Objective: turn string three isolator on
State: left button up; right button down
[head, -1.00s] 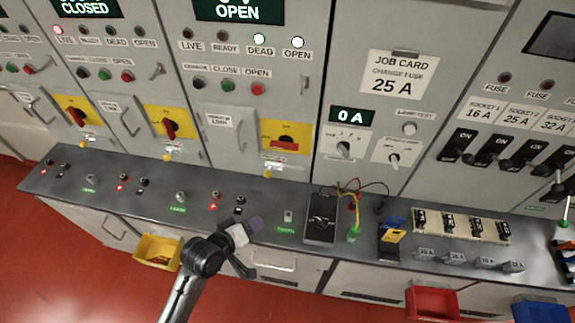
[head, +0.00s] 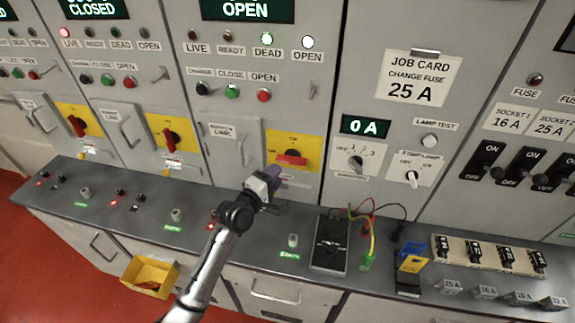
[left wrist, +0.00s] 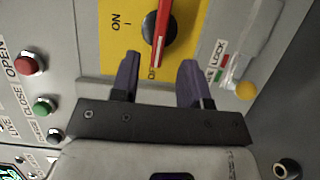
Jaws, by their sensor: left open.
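The isolator switch (head: 292,158) is a red handle on a yellow plate, on the third cabinet from the left. Its handle lies level in the head view. In the left wrist view the red handle (left wrist: 161,35) points at the OFF mark, with ON printed to the left. My left gripper (head: 273,178) is open, just below and in front of the handle. In the left wrist view its purple fingers (left wrist: 160,70) stand either side of the handle's tip, with no clear contact. My right gripper is not in view.
The display above reads OPEN (head: 246,10), with the DEAD (head: 267,40) and OPEN lamps lit. A yellow-knobbed lock (left wrist: 246,90) sits beside the plate. A meter (head: 331,243) with leads lies on the counter (head: 130,215), and an earth post (head: 293,241) stands left of it.

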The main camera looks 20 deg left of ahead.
aim_at(289, 163)
pick_arm(q)
jog(key=x, duration=0.6)
jog(key=shift+w+d+b, duration=0.1)
jog(key=shift+w+b, duration=0.1)
jog(key=shift+b, duration=0.2)
grip_shut()
